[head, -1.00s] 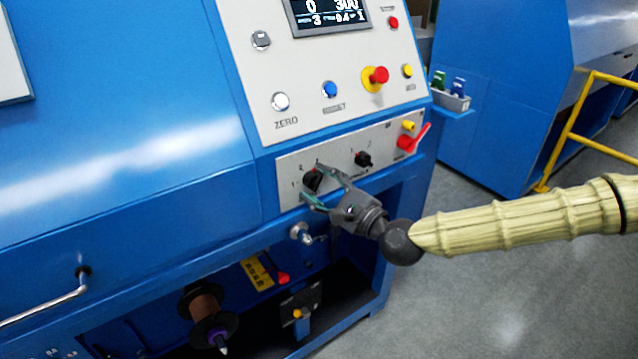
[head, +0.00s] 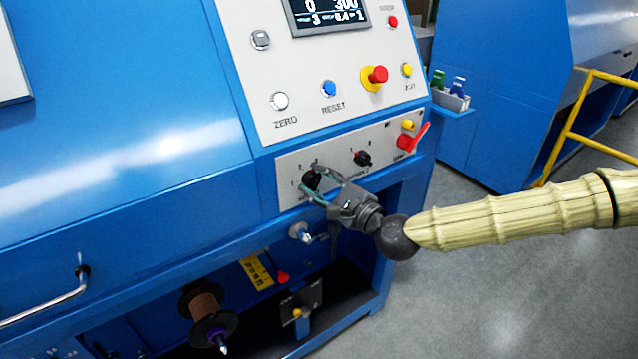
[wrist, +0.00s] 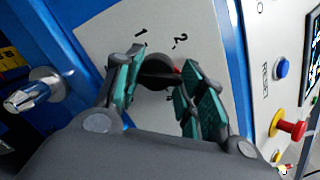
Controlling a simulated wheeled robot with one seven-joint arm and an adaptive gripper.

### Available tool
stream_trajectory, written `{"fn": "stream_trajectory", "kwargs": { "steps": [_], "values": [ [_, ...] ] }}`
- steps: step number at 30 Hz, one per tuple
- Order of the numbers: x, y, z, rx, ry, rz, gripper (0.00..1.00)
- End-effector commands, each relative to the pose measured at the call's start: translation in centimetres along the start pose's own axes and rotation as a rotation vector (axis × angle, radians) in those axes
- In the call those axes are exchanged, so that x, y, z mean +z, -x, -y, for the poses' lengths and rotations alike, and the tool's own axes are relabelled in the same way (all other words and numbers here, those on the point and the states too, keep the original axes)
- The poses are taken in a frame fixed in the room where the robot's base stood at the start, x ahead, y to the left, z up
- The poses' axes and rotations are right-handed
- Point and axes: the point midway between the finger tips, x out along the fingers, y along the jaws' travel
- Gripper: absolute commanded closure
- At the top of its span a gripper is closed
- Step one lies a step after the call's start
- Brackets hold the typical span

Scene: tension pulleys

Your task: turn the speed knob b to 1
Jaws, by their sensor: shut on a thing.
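A black selector knob (head: 311,179) sits on the left of the light lower panel, with numbers around it. In the wrist view the knob (wrist: 159,70) lies between the fingers, with 1 and 2 printed above it. A red mark shows on its right side, just below the 2, away from the 1. My gripper (head: 310,177) has its green-padded fingers on either side of this knob and is shut on it; it also shows in the wrist view (wrist: 157,74). The fingers hide part of the knob and its label, so I cannot read its letter.
A second black knob (head: 362,158) is to the right on the same panel, then a red handle (head: 412,139). Above are the red emergency button (head: 375,77) and the blue RESET button (head: 329,88). A metal fitting (head: 299,233) sticks out just below the panel.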

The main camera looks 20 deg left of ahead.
Motion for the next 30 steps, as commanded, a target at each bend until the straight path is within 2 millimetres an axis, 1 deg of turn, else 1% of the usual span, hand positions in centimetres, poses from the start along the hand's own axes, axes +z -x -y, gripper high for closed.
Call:
{"fn": "stream_trajectory", "kwargs": {
  "steps": [1, 5, 11, 30],
  "values": [
    [-0.09, 0.1, -0.6, 0.011, 0.009, -0.001, 0.84],
    [-0.1, 0.11, -0.66, 0.017, 0.061, -0.005, 0.84],
    [-0.13, 0.14, -0.74, 0.03, 0.199, -0.015, 0.85],
    [-0.14, 0.21, -0.89, 0.082, 0.8, -0.054, 0.85]
  ]
}}
